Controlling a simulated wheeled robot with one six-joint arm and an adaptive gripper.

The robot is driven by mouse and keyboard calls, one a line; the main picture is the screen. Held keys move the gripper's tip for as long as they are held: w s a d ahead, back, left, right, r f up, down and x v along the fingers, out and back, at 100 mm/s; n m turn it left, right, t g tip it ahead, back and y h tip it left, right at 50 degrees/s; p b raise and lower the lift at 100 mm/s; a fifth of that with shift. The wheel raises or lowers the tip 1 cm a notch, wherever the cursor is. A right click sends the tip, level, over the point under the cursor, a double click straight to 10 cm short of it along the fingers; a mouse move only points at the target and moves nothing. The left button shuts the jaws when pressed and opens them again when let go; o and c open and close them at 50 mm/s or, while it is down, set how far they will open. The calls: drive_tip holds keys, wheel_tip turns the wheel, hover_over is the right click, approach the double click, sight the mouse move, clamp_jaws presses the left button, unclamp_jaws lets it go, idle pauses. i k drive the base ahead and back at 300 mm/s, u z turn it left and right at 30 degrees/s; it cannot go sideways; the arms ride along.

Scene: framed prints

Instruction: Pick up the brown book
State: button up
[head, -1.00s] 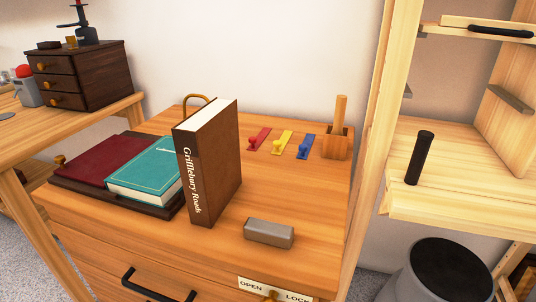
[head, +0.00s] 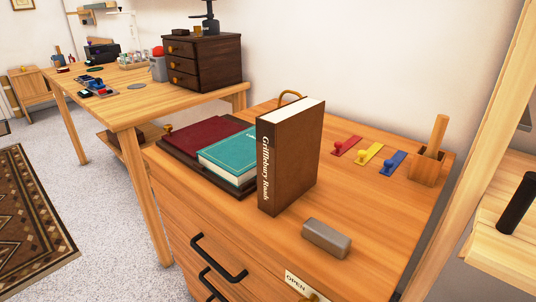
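The brown book (head: 292,156) stands upright on top of a wooden drawer cabinet (head: 375,215) in the head view. Its spine, lettered "Grifflebury Roads", faces front left and its white page edges show on top. A teal book (head: 232,158) lies flat just left of it, beside a dark red book (head: 200,137), both on a dark tray (head: 178,156). A thin brass-coloured loop shows behind the brown book. My gripper is not in view.
A grey block (head: 326,238) lies in front of the brown book. Red, yellow (head: 369,153) and blue hooked tags and a wooden holder (head: 428,165) sit to its right. A shelf unit stands at far right. A workbench (head: 130,100) with a dark drawer box (head: 203,62) is at left.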

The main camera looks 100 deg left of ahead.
sight(289, 136)
drive_tip(key=u, duration=3.3)
drive_tip(key=i, duration=0.45)
drive_tip(key=z, duration=0.05)
drive_tip(key=k, duration=0.5)
drive_tip(key=u, duration=2.25)
drive_tip(key=k, duration=0.85)
drive_tip(key=z, duration=0.9)
drive_tip(key=i, duration=0.5)
drive_tip(key=u, duration=0.1)
